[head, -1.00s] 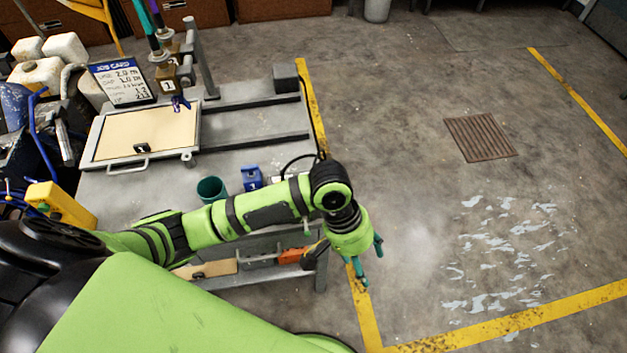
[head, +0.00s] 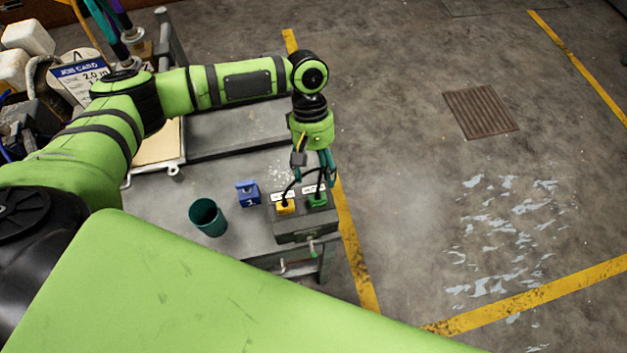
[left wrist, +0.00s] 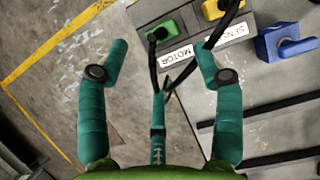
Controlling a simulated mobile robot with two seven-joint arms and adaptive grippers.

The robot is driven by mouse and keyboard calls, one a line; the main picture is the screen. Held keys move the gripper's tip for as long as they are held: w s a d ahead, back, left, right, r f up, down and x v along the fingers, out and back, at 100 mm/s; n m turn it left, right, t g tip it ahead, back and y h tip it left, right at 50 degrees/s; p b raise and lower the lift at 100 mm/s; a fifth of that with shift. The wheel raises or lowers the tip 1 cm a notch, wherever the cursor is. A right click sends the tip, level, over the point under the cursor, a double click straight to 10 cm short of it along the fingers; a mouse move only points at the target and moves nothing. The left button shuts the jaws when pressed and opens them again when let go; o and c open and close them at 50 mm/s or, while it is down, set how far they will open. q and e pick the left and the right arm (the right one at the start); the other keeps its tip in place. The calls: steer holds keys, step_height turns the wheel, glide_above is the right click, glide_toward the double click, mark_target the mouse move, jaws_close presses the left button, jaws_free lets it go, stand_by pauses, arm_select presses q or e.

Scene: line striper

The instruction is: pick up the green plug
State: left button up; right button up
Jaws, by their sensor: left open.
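The green plug (head: 317,200) sits in the top of a grey box (head: 300,231) at the right corner of the bench, with a black cable rising from it. It also shows in the left wrist view (left wrist: 160,34) beside a "MOTOR" label. My left gripper (head: 318,174) is open and empty, pointing down just above the box, apart from the plug. In the left wrist view its teal fingers (left wrist: 160,60) are spread, and the plug lies beyond the gap between their tips. My right gripper is not in view.
A yellow plug (head: 285,208) sits beside the green one, near a "SENS" label. A blue block (head: 248,193) and a teal cup (head: 207,217) stand to the left on the bench (head: 240,240). Black cables loop close to my fingers. Floor to the right is clear.

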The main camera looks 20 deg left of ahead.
mark_target(318, 194)
arm_select(q)
steer(key=s+f+p, duration=0.1)
steer(key=s+d+f+p, duration=0.1)
steer(key=f, duration=0.1)
steer(key=shift+s+f+p, duration=0.25)
steer(key=shift+s+p, duration=0.1)
steer(key=shift+x, duration=1)
steer(key=shift+w+a+f, duration=0.1)
steer(key=shift+w+f, duration=0.15)
steer(key=shift+f, duration=0.05)
steer(key=c, duration=1.3)
steer(key=shift+c, duration=0.2)
steer(key=shift+r, duration=0.15)
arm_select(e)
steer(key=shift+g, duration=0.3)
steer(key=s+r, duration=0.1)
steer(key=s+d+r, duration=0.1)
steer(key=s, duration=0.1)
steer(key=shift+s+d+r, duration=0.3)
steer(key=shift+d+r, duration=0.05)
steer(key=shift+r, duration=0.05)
